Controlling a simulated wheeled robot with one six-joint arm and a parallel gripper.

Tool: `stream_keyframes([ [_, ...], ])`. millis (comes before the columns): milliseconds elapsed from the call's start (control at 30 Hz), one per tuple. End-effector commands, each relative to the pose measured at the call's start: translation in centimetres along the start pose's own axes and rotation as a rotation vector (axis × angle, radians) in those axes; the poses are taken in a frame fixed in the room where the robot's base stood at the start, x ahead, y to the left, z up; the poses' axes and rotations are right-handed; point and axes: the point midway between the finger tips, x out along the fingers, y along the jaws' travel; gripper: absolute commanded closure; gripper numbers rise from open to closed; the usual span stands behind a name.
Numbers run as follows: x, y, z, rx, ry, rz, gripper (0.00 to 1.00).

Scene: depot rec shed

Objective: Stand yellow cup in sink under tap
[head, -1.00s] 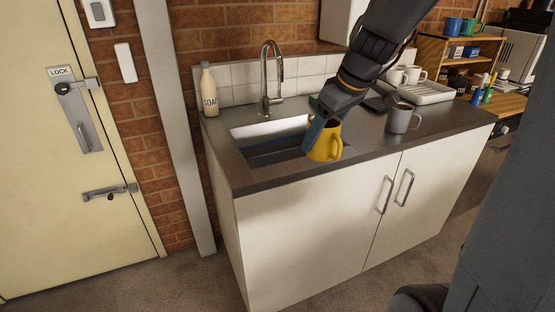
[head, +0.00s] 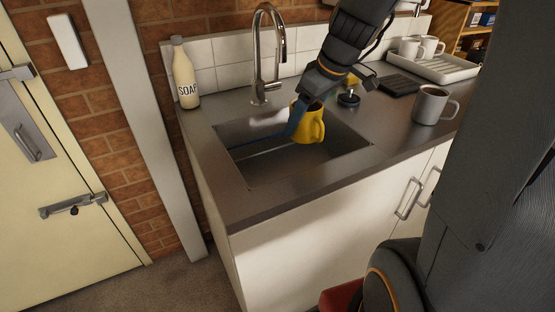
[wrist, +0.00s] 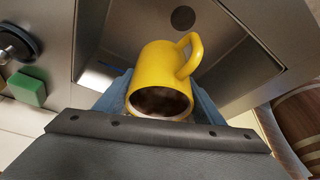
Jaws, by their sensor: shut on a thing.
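The yellow cup (head: 309,124) is held by my gripper (head: 301,118) over the right part of the sink (head: 262,168). In the wrist view the yellow cup (wrist: 165,75) sits between the two blue fingers, its handle on the far side, and its inside looks dark. The sink's drain (wrist: 183,18) shows beyond it. The tap (head: 265,55) stands behind the sink, to the left of the cup. I cannot tell whether the cup touches the sink floor.
A soap bottle (head: 184,75) stands at the counter's back left. A grey mug (head: 432,105) stands right of the sink. A black plug (head: 348,98) and a green sponge (wrist: 27,89) lie beside the basin. A white tray (head: 440,68) with white mugs is at the back right.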

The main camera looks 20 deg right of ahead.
Motion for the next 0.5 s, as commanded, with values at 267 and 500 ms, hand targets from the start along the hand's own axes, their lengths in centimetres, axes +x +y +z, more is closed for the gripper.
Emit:
stream_keyframes([
  [267,5.7,0.0,2.5,0.005,-0.005,-0.003,0.71],
  [500,10.8,-0.1,4.6,0.004,-0.004,-0.004,0.71],
])
